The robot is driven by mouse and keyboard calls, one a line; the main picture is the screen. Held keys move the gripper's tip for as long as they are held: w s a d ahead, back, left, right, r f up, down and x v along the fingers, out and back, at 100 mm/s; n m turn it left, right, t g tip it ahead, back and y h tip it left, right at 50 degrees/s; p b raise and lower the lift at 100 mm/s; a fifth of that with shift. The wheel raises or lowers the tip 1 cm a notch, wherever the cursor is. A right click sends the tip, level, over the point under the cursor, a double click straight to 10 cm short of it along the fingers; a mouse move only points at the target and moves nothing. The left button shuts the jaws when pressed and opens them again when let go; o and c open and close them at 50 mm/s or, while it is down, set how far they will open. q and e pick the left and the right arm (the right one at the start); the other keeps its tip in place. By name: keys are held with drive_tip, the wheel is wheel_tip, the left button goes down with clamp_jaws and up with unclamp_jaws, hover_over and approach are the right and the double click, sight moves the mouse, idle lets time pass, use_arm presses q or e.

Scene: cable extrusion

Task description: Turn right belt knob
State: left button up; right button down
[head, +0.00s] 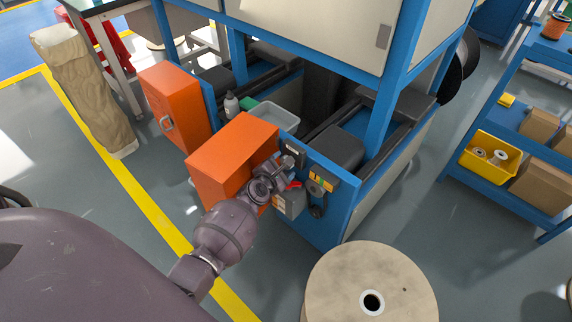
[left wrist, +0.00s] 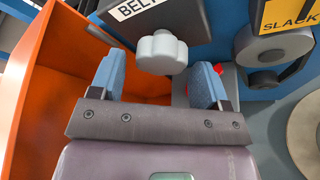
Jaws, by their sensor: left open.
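A light grey lobed knob (left wrist: 162,52) sits below a dark plate with a partly cut-off label starting "BEL" (left wrist: 138,8). My left gripper (left wrist: 159,80) is open, with one blue-padded finger on each side just below the knob. The knob lies between and slightly beyond the fingertips; I cannot tell whether either finger touches it. In the head view my left gripper (head: 274,171) is at the front panel of the blue machine (head: 332,218), where it largely hides the knob. My right gripper is not in view.
An orange box (head: 232,150) stands close left of my gripper; its orange wall (left wrist: 30,75) fills the left of the wrist view. A dark knob (left wrist: 265,50) by a yellow "SLACK" label (left wrist: 290,14) is to the right. A wooden spool (head: 370,290) stands in front.

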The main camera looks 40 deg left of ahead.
use_arm(q)
drive_tip(key=shift+x, duration=0.8)
drive_tip(key=c, duration=0.9)
drive_tip(key=m+t+y+b, duration=0.1)
drive_tip(key=m, duration=0.1)
drive_tip(key=shift+a+m, duration=0.1)
drive_tip(key=shift+m, duration=0.3)
drive_tip(key=shift+r+m+t+y+b, duration=0.15)
drive_tip(key=shift+m+t+y+b, duration=0.25)
drive_tip(key=shift+m, duration=0.4)
